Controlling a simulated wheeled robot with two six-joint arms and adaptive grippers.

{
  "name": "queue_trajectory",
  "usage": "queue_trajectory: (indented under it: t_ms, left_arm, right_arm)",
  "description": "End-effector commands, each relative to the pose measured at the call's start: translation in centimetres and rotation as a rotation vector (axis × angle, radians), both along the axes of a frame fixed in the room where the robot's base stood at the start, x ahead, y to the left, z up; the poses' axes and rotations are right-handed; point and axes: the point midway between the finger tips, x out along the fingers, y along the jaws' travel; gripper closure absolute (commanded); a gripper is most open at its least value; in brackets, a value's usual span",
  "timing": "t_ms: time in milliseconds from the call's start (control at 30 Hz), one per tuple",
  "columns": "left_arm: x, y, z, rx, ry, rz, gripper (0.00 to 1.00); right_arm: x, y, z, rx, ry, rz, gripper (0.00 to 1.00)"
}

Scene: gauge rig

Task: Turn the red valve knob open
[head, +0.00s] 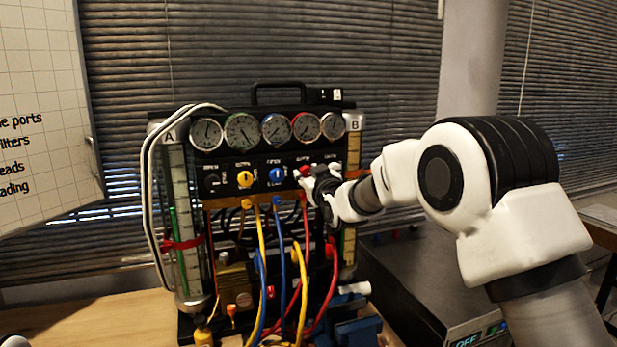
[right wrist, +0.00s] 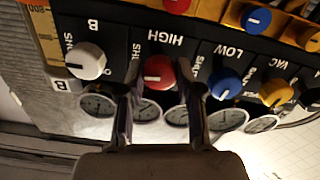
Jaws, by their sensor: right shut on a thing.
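The red valve knob (head: 305,170) sits on the black panel of the gauge rig, right of the blue knob and partly covered by my right gripper (head: 309,180). In the right wrist view the red knob (right wrist: 159,71), by the label HIGH, lies between the two fingers of my right gripper (right wrist: 160,90), one on each side. The gripper is shut on the red knob. How far the knob is turned is hard to tell.
A blue knob (right wrist: 225,84) and a white knob (right wrist: 86,61) flank the red one closely. Several round gauges (head: 275,129) stand above the knobs. Yellow, blue and red hoses (head: 283,262) hang below the panel. A grey case (head: 405,270) stands at the right.

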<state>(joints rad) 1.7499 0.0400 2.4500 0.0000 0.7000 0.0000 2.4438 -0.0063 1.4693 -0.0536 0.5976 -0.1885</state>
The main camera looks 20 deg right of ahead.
Motion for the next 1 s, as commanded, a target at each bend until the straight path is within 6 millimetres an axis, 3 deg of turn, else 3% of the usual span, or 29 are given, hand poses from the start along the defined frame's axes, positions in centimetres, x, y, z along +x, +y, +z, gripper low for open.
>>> queue_trajectory:
  t_ms: [1000]
  left_arm:
    - [0.0,0.0,-5.6,0.0,0.0,0.0,0.6]
  right_arm:
    - [0.0,0.0,-0.4,-0.893,-0.028,0.0,1.0]
